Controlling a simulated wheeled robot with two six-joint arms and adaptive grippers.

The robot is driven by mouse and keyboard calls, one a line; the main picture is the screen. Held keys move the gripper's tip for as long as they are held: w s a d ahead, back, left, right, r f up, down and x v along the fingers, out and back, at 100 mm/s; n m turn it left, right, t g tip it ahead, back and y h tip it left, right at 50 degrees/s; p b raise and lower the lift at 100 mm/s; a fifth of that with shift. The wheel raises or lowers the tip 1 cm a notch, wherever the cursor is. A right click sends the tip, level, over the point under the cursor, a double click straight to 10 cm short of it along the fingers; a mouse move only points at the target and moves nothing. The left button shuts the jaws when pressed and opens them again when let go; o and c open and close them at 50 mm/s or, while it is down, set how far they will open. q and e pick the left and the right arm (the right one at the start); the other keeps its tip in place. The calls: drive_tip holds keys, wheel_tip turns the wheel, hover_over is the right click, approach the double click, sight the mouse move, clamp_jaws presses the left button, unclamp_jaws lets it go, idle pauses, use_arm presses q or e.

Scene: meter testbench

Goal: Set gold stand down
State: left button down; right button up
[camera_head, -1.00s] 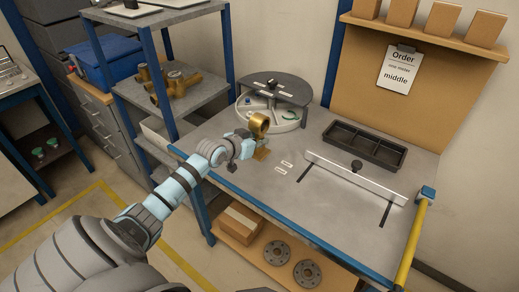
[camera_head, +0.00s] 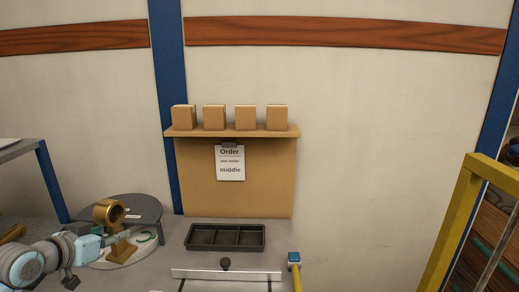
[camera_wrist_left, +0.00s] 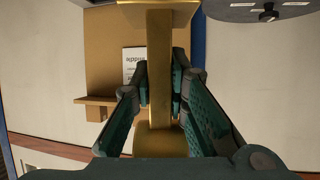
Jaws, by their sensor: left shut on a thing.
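The gold stand (camera_head: 121,251) has a ring-shaped top and a flat foot, and stands upright near the lower left of the head view. My left gripper (camera_head: 112,236) is at its stem, coming in from the left. In the left wrist view the gold stand (camera_wrist_left: 160,75) runs between the two green fingers of my left gripper (camera_wrist_left: 158,85), which is shut on it. I cannot tell whether its foot touches the table. My right gripper is not in view.
A black compartment tray (camera_head: 225,237) lies on the grey table (camera_head: 168,268). A round grey two-tier stand (camera_head: 147,210) is behind the gold stand. A light rail (camera_head: 225,274) with a black knob is at the front. An order sheet (camera_head: 230,163) reads "middle".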

use_arm(q)
drive_tip(key=s+d+r+m+g+h, duration=0.3)
drive_tip(key=s+d+m+h, duration=0.3)
drive_tip(key=s+d, duration=0.6)
drive_tip(key=s+d+f+m+g+h, duration=0.1)
drive_tip(key=s+d+f+m+g, duration=0.1)
drive_tip(key=s+d+f, duration=0.4)
drive_tip(key=shift+s+d+f+m+h, duration=0.3)
drive_tip(key=shift+s+d+h, duration=0.1)
drive_tip(key=shift+s, duration=0.6)
drive_tip(key=shift+r, duration=0.1)
